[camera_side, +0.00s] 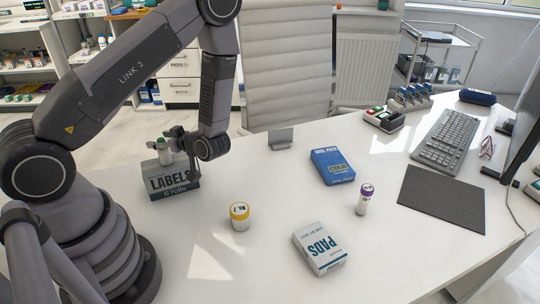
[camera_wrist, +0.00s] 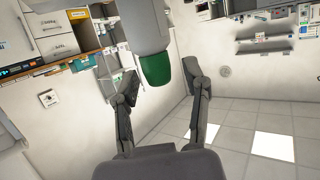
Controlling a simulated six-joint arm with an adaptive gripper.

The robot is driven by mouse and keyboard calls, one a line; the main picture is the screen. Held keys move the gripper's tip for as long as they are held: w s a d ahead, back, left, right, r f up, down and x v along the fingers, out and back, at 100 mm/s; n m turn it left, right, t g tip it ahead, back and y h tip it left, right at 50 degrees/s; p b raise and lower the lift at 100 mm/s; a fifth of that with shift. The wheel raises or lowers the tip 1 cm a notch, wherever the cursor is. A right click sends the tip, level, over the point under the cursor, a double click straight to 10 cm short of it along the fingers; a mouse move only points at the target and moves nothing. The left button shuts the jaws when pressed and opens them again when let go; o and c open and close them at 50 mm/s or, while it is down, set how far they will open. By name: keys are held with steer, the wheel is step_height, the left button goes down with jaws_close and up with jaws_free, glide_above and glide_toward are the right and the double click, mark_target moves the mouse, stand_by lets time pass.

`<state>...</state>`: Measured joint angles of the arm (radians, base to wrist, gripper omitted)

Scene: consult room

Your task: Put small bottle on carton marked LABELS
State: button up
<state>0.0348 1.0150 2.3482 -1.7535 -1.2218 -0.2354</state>
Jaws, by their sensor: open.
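The small bottle (camera_side: 164,157), white with a green cap, stands upright on top of the grey carton marked LABELS (camera_side: 174,187) at the left of the desk. My gripper (camera_side: 176,139) is at the bottle, just above the carton. In the wrist view, the bottle's green cap (camera_wrist: 156,71) sits between the two fingers of my gripper (camera_wrist: 161,76). The fingers are spread, with a gap seen on each side of the cap. The carton does not show clearly in the wrist view.
A yellow-capped jar (camera_side: 239,216), a white PADS box (camera_side: 320,249), a blue box (camera_side: 332,167) and a purple-capped vial (camera_side: 364,198) stand or lie on the white desk. A small grey holder (camera_side: 281,138) is near the back edge. A keyboard (camera_side: 447,137) and dark mat (camera_side: 442,197) are at right.

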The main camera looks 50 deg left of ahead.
steer(key=v, duration=1.2)
steer(key=w+d+r+m+t+h, duration=0.25)
steer(key=w+r+t+h, duration=0.2)
steer(key=w+t, duration=0.4)
steer(key=w+d+r+m+t+h, duration=0.2)
steer(key=d+r+m+h, duration=0.25)
steer(key=r, duration=0.25)
steer(key=w+d+r+m+t+h, duration=0.2)
steer(key=d+r+m+h, duration=0.1)
steer(key=r+h, duration=0.25)
steer(key=s+d+r+m+h, duration=0.2)
steer(key=s+r+m+h, duration=0.1)
steer(key=s+r+m, duration=0.4)
steer(key=s+a+m+g+y, duration=0.1)
steer(key=s+a+g, duration=0.1)
steer(key=s, duration=0.7)
steer(key=s+a+m+g+y, duration=0.1)
steer(key=s+a, duration=0.3)
steer(key=s, duration=0.4)
steer(key=shift+s+f+m+g+y, duration=0.35)
steer(key=shift+f+m+y, duration=0.1)
steer(key=shift+m+y, duration=0.3)
